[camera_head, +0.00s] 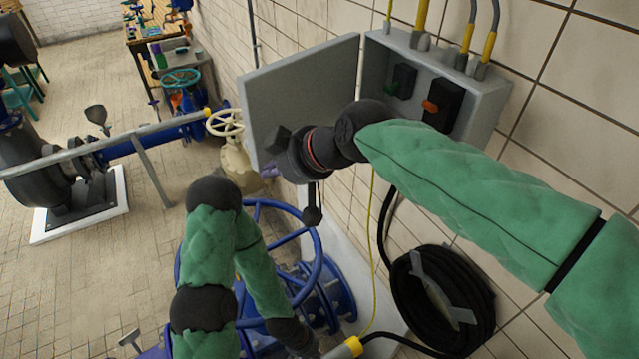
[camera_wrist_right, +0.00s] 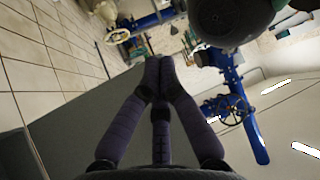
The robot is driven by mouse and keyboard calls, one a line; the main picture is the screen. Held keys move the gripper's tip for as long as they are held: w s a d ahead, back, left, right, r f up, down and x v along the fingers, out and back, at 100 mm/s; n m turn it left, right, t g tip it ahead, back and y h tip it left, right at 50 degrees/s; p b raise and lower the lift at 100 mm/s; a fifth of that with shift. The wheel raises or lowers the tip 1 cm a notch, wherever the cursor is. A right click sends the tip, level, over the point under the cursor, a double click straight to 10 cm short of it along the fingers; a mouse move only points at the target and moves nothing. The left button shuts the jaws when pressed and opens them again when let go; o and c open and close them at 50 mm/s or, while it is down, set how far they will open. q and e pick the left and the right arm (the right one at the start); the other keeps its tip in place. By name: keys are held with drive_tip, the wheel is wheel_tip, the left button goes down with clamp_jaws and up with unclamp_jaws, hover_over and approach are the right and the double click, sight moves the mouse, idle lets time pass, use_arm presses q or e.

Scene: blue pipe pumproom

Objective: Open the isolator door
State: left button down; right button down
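The isolator box (camera_head: 487,104) is a grey enclosure on the tiled wall at the upper right in the head view. Its grey door (camera_head: 305,92) is swung wide open to the left. Inside the box are a block with a green part and a black block with an orange switch. My right gripper (camera_head: 268,172) is at the door's lower free edge, partly hidden by the door and my wrist. In the right wrist view its fingers (camera_wrist_right: 158,65) meet at the tips with nothing seen between them; the grey door panel (camera_wrist_right: 75,125) lies beside them. My left gripper is out of frame.
Below the box hang a coiled black hose (camera_head: 440,300) and a yellow cable. A blue handwheel valve (camera_head: 320,285) stands beside my left arm. A cream handwheel (camera_head: 225,122) is just left of the door. Open tiled floor lies farther left.

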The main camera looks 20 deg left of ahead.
sight(264, 156)
drive_tip(key=shift+w+a+p, duration=0.35)
drive_tip(key=shift+w+a, duration=0.8)
drive_tip(key=shift+w, duration=0.05)
drive_tip(key=shift+w+a+f, duration=0.1)
drive_tip(key=shift+w+a, duration=0.15)
drive_tip(key=shift+a, duration=0.35)
drive_tip(key=shift+s+a, duration=0.3)
drive_tip(key=shift+a, duration=0.05)
drive_tip(key=shift+w+d, duration=0.25)
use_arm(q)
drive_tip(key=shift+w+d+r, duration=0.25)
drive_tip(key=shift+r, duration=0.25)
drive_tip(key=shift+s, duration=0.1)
use_arm(e)
drive_tip(key=shift+s+a, duration=0.1)
